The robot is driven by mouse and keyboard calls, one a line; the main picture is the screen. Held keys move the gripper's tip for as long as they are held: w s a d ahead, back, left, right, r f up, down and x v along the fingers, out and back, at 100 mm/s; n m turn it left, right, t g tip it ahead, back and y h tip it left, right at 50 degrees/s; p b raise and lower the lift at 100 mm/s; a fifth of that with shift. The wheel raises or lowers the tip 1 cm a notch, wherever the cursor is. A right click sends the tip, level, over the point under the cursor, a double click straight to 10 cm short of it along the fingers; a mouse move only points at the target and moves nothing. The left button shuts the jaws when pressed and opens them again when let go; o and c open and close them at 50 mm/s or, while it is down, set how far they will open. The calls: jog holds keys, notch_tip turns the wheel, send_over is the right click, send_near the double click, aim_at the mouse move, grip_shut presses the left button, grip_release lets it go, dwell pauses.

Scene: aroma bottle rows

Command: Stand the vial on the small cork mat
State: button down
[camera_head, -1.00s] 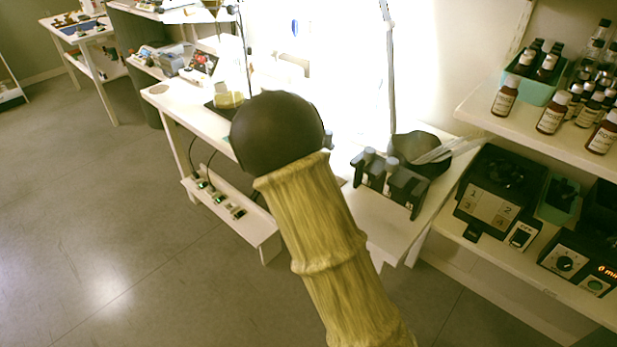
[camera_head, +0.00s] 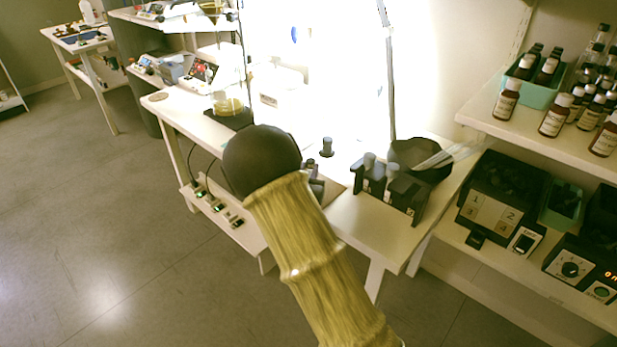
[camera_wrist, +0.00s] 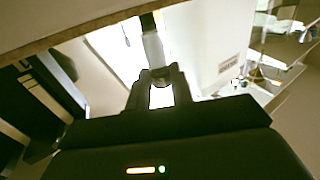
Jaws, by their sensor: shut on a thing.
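My gripper (camera_wrist: 161,76) is shut on the vial (camera_wrist: 153,48) in the wrist view. The vial has a pale body, with a dark end pointing away from the fingers. In the head view my forearm hides most of the gripper and the vial. The small cork mat (camera_head: 158,97) looks like a flat tan disc near the left end of the white bench (camera_head: 187,118), well to the left of my arm.
A dark-capped item (camera_head: 326,147) shows just right of my arm. A black holder (camera_head: 388,190) and a dark bowl (camera_head: 420,155) stand on the bench's right part. A glass flask (camera_head: 228,104) stands right of the mat. Shelves with brown bottles (camera_head: 505,100) are at right.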

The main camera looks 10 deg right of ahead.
jog(key=shift+f, duration=0.9)
jog(key=shift+f, duration=0.2)
jog(key=c, duration=1.2)
grip_release()
jog(key=shift+c, duration=0.2)
jog(key=shift+r, duration=0.1)
jog(key=shift+r, duration=0.1)
jog(key=v, duration=1.2)
